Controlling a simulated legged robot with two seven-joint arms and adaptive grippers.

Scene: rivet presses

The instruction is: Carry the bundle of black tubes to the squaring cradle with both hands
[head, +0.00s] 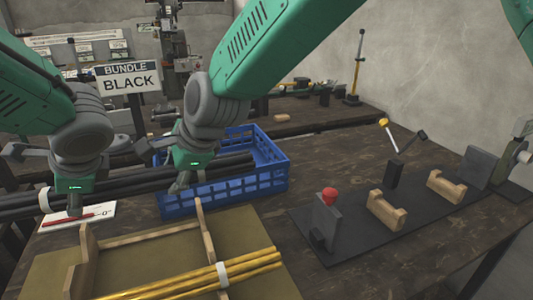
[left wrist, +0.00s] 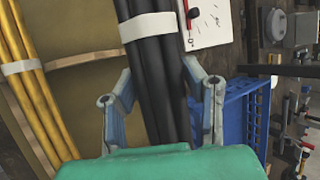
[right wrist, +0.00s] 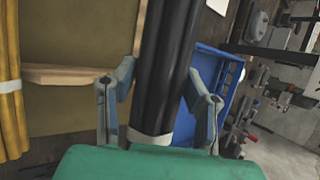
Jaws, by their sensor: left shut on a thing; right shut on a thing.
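The bundle of black tubes (head: 120,180) lies roughly level across the left of the head view, its right end over or in the blue crate. It also shows in the left wrist view (left wrist: 160,85), with a white band, and in the right wrist view (right wrist: 168,60). My left gripper (head: 74,205) is shut on the bundle near the white band (head: 44,200). My right gripper (head: 180,185) is shut on it further right, by the crate. What looks like the squaring cradle, a dark base (head: 345,232) with wooden notched blocks (head: 386,210) and upright plates, stands empty at right.
The blue crate (head: 270,185) stands behind my right gripper. A wooden rack (head: 150,237) with banded yellow tubes (head: 245,270) is in front. A card with a red pencil (head: 75,220) lies at left. A "BUNDLE BLACK" sign (head: 128,78) stands behind. Table between crate and cradle is clear.

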